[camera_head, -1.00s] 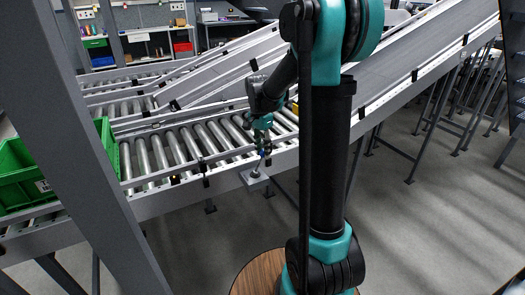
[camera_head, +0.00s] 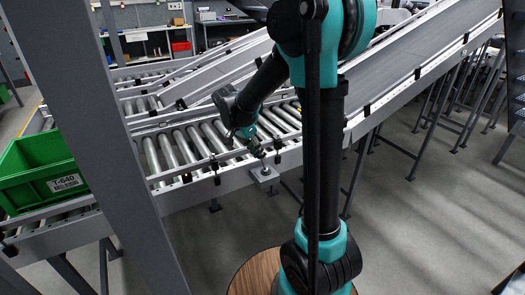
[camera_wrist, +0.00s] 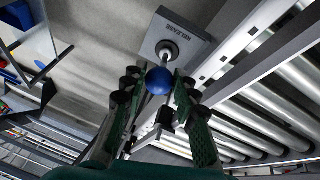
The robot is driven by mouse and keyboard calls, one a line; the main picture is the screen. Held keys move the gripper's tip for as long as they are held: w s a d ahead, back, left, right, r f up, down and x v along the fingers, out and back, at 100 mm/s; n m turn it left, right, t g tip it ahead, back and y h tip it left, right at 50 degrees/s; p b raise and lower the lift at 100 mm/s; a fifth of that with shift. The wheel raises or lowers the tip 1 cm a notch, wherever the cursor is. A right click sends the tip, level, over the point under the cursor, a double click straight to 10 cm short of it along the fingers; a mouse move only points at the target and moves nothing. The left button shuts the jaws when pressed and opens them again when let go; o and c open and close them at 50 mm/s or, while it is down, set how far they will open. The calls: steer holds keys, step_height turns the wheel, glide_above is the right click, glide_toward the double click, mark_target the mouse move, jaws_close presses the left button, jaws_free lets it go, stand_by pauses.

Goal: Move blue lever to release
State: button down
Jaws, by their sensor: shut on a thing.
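The blue lever has a round blue knob (camera_wrist: 159,81) on a thin metal stem. The stem rises from a small grey box (camera_wrist: 190,50) with the word RELEASE on its face. In the wrist view, the two fingers of my gripper (camera_wrist: 160,93) lie on either side of the knob and are shut on it. In the head view, the grey box (camera_head: 265,176) sticks out from the conveyor's near side rail. My gripper (camera_head: 258,153) reaches down to the lever from the upper left, tilted. The knob is mostly hidden there.
A roller conveyor (camera_head: 180,150) runs right behind the lever box, with a sloped belt (camera_head: 420,75) rising right. A green crate (camera_head: 40,178) sits on the rollers at left. A grey post (camera_head: 85,130) stands in front. Floor (camera_head: 400,220) at right is open.

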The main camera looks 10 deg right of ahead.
steer(key=shift+s+a+f, duration=0.15)
steer(key=shift+a+f, duration=0.2)
steer(key=shift+a, duration=0.4)
steer(key=c, duration=1.2)
jaws_free()
steer(key=v, duration=1.2)
